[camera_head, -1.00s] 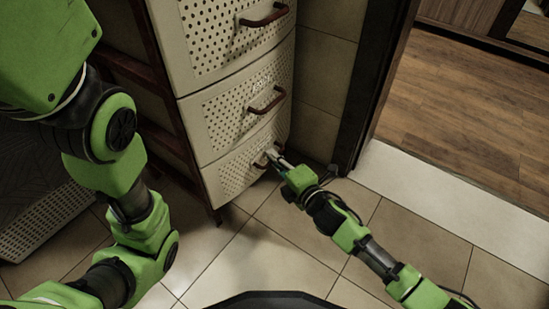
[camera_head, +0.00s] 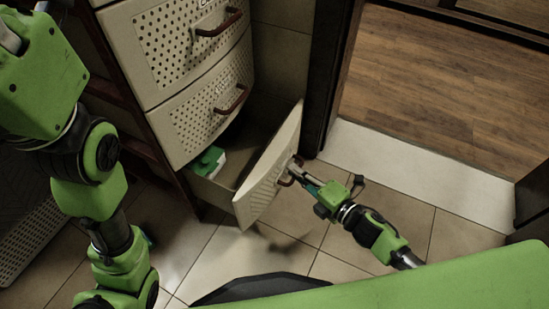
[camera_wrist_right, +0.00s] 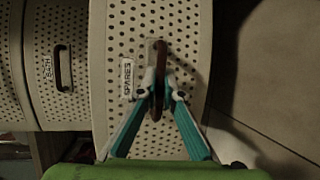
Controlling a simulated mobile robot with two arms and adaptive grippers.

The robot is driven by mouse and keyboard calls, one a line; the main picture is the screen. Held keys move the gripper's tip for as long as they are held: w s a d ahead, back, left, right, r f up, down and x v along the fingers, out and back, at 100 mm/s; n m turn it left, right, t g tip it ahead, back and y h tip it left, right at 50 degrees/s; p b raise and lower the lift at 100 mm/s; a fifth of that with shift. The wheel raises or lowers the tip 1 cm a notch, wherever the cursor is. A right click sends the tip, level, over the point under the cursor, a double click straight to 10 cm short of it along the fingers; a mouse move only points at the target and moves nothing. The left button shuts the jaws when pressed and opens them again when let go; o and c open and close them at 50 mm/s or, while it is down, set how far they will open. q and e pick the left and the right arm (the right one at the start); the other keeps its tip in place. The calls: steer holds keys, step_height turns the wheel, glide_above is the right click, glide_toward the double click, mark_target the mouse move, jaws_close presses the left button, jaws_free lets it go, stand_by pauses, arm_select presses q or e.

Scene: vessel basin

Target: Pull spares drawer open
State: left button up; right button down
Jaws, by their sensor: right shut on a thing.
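The spares drawer (camera_head: 269,172) is the lowest drawer of a cream cabinet with perforated fronts. It stands pulled out, and its inside shows behind the front. In the right wrist view its front (camera_wrist_right: 185,40) carries a label (camera_wrist_right: 126,79) that reads SPARES. My right gripper (camera_head: 294,174) is at the drawer's dark red handle (camera_wrist_right: 160,70). In the right wrist view its teal fingers (camera_wrist_right: 160,92) are closed around the handle. My left arm comes down along the left side, and its gripper is out of view.
A green and white box (camera_head: 208,161) lies inside the open drawer. Two shut drawers (camera_head: 200,115) with dark red handles sit above. A dark door frame (camera_head: 322,85) stands right of the cabinet. Tiled floor (camera_head: 240,265) lies clear in front.

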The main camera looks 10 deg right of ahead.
steer(key=s+d+p, duration=0.1)
steer(key=s+d, duration=0.3)
steer(key=d, duration=0.1)
steer(key=shift+d, duration=0.2)
steer(key=c, duration=2.2)
jaws_free()
steer(key=shift+o, duration=0.2)
steer(key=v, duration=1.2)
steer(key=shift+a+f, duration=0.1)
